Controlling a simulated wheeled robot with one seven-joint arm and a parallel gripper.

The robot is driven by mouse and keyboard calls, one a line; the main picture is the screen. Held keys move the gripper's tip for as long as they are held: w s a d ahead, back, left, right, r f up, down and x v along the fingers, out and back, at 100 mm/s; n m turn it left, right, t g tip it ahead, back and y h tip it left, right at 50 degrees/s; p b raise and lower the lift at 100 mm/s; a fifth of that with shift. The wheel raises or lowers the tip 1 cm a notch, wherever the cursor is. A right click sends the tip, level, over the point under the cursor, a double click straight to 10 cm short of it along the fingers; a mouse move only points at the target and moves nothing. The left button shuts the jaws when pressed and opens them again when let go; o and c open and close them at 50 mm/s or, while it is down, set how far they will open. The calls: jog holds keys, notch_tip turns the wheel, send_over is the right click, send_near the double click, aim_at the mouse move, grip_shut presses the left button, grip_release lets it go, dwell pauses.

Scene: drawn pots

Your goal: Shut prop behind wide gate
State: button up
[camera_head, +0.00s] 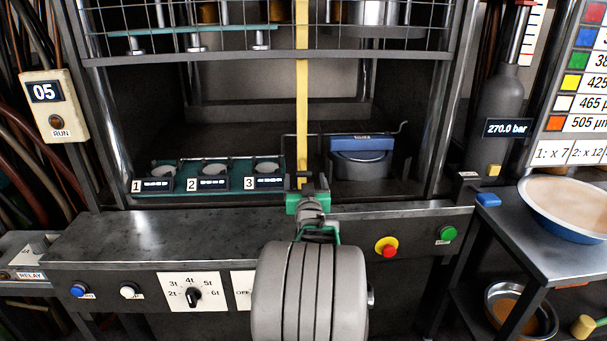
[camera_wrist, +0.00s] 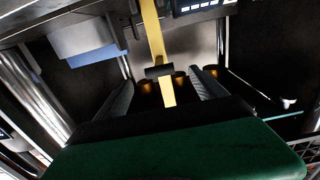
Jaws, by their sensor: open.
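The wide gate (camera_head: 270,57) is a wire-mesh guard with a grey lower rail, raised across the top of the press opening. A yellow bar (camera_head: 302,100), which looks like the prop, stands nearly upright inside the opening, in the middle. Its top runs up past the gate's rail; its lower end is near my gripper. My gripper (camera_head: 308,182) is open at the front of the opening, low down. In the wrist view the yellow bar (camera_wrist: 153,35) runs down between the two fingers of my gripper (camera_wrist: 163,90). I cannot tell whether they touch it.
A green tray (camera_head: 110,168) with several numbered cups stands left of the bar. Red (camera_head: 389,250) and green (camera_head: 447,233) buttons are on the front panel.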

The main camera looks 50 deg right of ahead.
aim_at(304, 174)
jog(key=x, duration=0.6)
jog(key=shift+p, duration=0.3)
jog(key=shift+c, duration=0.6)
grip_shut()
